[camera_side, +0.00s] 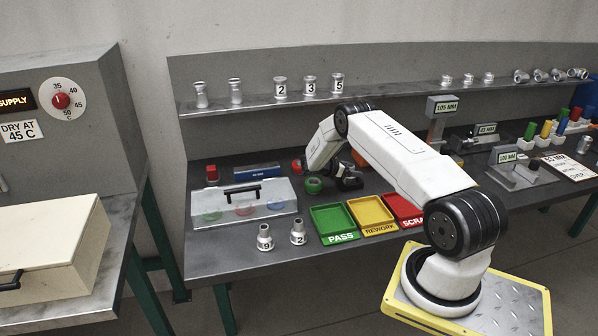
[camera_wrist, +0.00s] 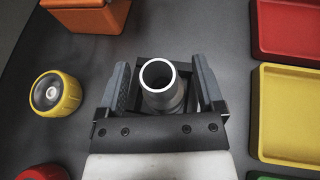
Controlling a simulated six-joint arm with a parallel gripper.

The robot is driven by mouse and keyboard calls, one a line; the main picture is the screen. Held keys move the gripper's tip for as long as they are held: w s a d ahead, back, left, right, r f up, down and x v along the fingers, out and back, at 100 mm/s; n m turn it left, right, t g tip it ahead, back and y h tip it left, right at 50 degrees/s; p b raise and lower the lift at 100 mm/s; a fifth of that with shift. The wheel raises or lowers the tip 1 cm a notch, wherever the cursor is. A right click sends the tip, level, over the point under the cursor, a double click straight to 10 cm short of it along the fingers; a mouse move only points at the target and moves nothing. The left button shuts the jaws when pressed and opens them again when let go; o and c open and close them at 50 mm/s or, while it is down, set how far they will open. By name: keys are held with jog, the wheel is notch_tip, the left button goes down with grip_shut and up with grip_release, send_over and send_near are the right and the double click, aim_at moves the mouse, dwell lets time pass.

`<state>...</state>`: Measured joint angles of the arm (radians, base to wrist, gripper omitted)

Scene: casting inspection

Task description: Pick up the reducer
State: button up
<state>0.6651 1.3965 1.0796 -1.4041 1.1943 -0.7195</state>
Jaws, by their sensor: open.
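A grey metal reducer (camera_wrist: 162,90) with a round open end stands between the fingers of my gripper (camera_wrist: 163,88) in the wrist view. The fingers are open, one on each side, with a gap showing on both sides. The lower part of the reducer is hidden by the gripper.
Green (camera_side: 334,221), yellow (camera_side: 371,213) and red (camera_side: 404,208) trays lie in front of my gripper. A clear-lidded case (camera_side: 243,201) lies to the left. A yellow round item (camera_wrist: 55,94) and an orange box (camera_wrist: 88,14) are near. Several fittings line the shelf (camera_side: 380,94).

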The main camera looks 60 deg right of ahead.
grip_shut()
dwell(0.3)
jog(key=shift+r, duration=0.2)
jog(key=shift+r, duration=0.9)
jog(key=s+a+r, duration=0.9)
jog(key=a+r, duration=0.1)
jog(key=r, duration=0.1)
jog(key=shift+s, duration=0.3)
jog(key=shift+a, duration=0.1)
